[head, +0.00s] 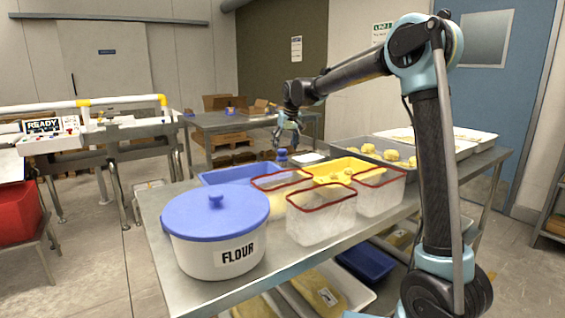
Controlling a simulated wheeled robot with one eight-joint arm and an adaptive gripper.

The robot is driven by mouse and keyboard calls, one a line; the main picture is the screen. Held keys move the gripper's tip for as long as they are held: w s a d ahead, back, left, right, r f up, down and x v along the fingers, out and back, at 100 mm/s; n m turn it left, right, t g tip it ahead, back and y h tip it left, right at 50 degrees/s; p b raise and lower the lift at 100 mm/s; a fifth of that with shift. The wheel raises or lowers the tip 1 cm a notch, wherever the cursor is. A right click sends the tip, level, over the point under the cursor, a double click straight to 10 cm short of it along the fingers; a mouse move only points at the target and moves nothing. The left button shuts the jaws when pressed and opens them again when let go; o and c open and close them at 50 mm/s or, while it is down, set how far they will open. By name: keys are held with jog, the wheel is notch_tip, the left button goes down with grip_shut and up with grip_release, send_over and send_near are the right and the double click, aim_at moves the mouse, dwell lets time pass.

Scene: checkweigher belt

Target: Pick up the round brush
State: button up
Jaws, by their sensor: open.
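A small blue upright object (282,155) with a rounded top stands at the back of the steel table, behind the clear containers. It is likely the round brush, but it is too small to tell for sure, and its lower part is hidden. My gripper (287,137) is open and empty, pointing down just above this blue object. A small gap seems to show between them.
On the steel table (155,212) are a white flour tub (185,250) with a blue lid, red-rimmed clear containers (318,222), a blue tray (225,176), a yellow tray (372,164) and a dough tray (455,150). A white item (308,158) lies beside the blue object.

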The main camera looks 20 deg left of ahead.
aim_at(283, 150)
jog(key=shift+x, duration=2.7)
jog(key=shift+s+a, duration=0.15)
jog(key=shift+s, duration=0.05)
jog(key=c, duration=1.1)
